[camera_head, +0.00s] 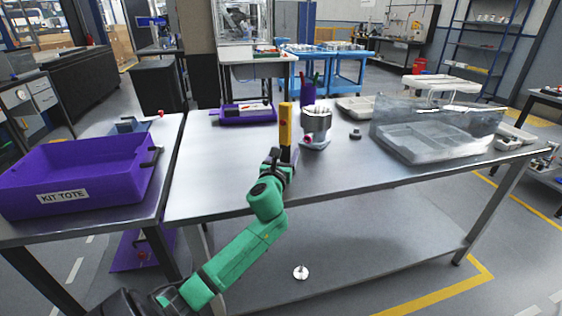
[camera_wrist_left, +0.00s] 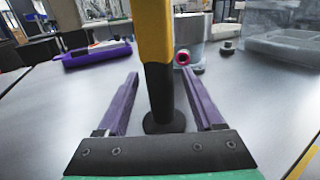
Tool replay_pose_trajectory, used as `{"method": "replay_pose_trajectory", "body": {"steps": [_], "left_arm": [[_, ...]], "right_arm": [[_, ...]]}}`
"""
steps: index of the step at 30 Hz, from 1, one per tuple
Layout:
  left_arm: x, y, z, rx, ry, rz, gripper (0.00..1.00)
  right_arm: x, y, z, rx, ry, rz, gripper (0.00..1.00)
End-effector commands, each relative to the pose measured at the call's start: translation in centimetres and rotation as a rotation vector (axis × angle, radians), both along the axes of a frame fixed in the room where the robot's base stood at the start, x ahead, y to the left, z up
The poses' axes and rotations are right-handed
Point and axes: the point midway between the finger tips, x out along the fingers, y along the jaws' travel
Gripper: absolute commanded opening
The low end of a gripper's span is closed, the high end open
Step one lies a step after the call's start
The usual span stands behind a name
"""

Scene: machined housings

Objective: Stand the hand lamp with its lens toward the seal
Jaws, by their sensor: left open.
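The hand lamp (camera_head: 286,124), yellow with a black lower part, stands upright on the metal table. It also shows in the left wrist view (camera_wrist_left: 154,32), with its round black base on the tabletop. Which way its lens faces cannot be told. My left gripper (camera_head: 275,160) is open, and in the wrist view its fingers (camera_wrist_left: 158,80) lie on either side of the lamp's black part, with gaps showing. A grey machined housing (camera_head: 317,128) stands just right of the lamp. A red ring, likely the seal (camera_wrist_left: 183,57), shows on its side. My right gripper is not in view.
A clear-covered tray (camera_head: 440,150) stands at the table's right, with a small dark round part (camera_head: 355,134) left of it. A purple tray (camera_head: 247,121) lies at the back left. A purple kit tote (camera_head: 80,205) sits on the left table. The table's front left is clear.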

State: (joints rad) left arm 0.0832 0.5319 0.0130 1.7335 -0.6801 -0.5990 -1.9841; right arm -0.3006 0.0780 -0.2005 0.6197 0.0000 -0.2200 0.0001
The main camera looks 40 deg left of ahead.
Motion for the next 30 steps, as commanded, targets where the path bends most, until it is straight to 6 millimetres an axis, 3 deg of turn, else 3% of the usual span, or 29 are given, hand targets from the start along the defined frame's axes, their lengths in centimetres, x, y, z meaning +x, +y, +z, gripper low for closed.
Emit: {"method": "replay_pose_trajectory", "body": {"steps": [9, 14, 30], "left_arm": [[-6.8, -3.6, -0.2, -0.001, 0.004, -0.003, 0.69], [-9.4, -5.0, -0.2, -0.001, 0.002, -0.002, 0.69], [-10.0, -5.3, 0.0, 0.000, 0.000, 0.000, 0.69]], "right_arm": [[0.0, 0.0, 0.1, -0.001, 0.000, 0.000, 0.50], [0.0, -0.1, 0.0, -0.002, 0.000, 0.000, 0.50], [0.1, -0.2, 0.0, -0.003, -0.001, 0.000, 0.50]]}}
